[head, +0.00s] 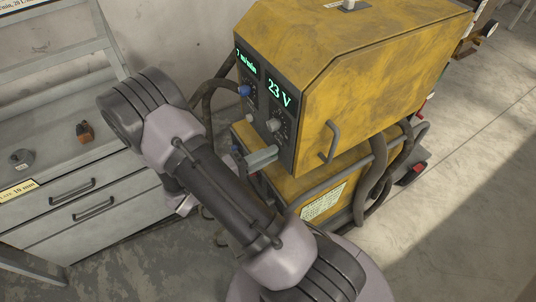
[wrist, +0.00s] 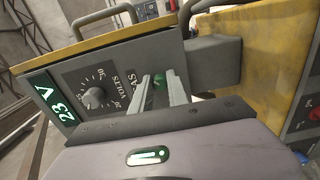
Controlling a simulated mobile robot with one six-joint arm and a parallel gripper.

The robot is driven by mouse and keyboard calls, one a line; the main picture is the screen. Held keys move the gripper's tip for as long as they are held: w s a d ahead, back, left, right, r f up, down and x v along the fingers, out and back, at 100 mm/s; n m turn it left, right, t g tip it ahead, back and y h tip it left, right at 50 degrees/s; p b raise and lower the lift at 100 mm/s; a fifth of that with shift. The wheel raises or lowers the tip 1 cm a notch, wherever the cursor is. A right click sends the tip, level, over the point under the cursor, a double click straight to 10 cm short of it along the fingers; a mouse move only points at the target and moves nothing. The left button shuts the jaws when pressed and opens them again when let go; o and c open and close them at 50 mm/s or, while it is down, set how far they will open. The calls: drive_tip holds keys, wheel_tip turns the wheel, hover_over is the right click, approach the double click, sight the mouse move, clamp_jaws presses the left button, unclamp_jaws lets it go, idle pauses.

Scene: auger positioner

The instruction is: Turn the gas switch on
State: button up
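The gas switch (wrist: 160,82) shows as a small green part in the wrist view, beside the GAS lettering on the dark control panel. My gripper (wrist: 160,78) is open, its two light grey fingers pointing at the panel with the green part seen between their tips. I cannot tell whether the fingers touch it. The switch's position is partly hidden by the fingers. In the head view the yellow welding machine (head: 372,75) stands at the centre right. My arm crosses in front of it there, and neither the fingers nor the switch can be made out.
A VOLTS knob (wrist: 93,97) is left of the fingers. A grey block (wrist: 213,60) juts from the panel close on their right, also in the head view (head: 262,157). Cables (head: 378,170) hang at the machine's right. A grey drawer cabinet (head: 80,195) stands left.

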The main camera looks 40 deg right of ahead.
drive_tip(key=o, duration=0.4)
drive_tip(key=p+v, duration=0.3)
drive_tip(key=v, duration=1.4)
drive_tip(key=shift+a, duration=0.25)
